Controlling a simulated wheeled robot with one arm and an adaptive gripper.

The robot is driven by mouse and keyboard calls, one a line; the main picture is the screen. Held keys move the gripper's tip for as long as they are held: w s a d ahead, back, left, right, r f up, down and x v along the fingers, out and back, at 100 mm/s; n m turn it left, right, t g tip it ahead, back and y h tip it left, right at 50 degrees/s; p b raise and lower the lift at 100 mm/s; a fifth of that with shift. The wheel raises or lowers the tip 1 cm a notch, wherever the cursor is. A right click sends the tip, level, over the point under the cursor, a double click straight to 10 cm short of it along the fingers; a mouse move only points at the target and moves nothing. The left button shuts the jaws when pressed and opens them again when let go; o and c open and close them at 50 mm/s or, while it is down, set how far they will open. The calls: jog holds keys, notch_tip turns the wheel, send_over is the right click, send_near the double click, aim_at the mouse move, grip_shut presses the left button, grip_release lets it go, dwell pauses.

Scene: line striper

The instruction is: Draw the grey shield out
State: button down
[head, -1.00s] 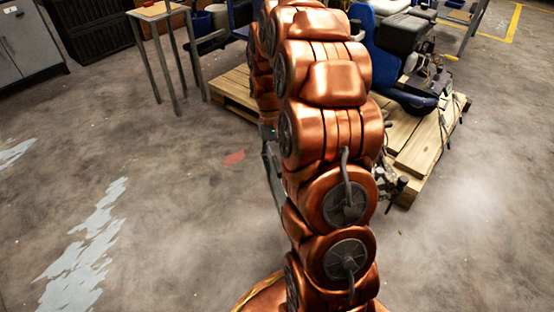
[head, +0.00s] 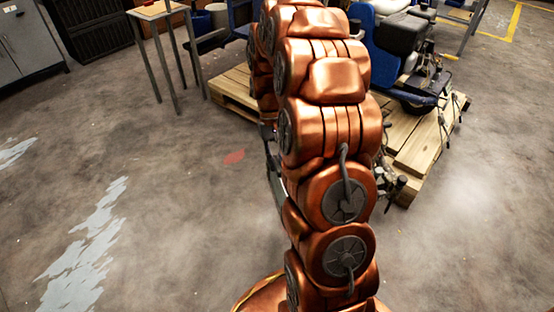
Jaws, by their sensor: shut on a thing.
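The blue line striper (head: 386,52) stands on a wooden pallet behind my copper arm, which fills the middle of the head view and hides much of the machine. My gripper is hidden behind the arm, so its fingers and anything between them do not show. A narrow dark grey piece (head: 273,165) peeks out at the arm's left edge; I cannot tell whether it is the grey shield or part of my wrist. Small dark parts (head: 396,187) show at the arm's right edge, by the pallet; I cannot tell what they belong to.
The pallet (head: 420,150) has bare slats at right, with cables hanging over its edge. A small tall-legged table (head: 158,10) stands at upper left, near grey cabinets (head: 25,45). The concrete floor at left is open, with white paint patches and a red spot.

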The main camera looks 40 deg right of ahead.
jog(key=shift+r+p, duration=0.6)
jog(key=shift+r, duration=0.15)
dwell(0.5)
notch_tip(320, 180, up, 10)
jog(key=p, duration=0.5)
jog(key=shift+f, duration=0.2)
dwell(1.3)
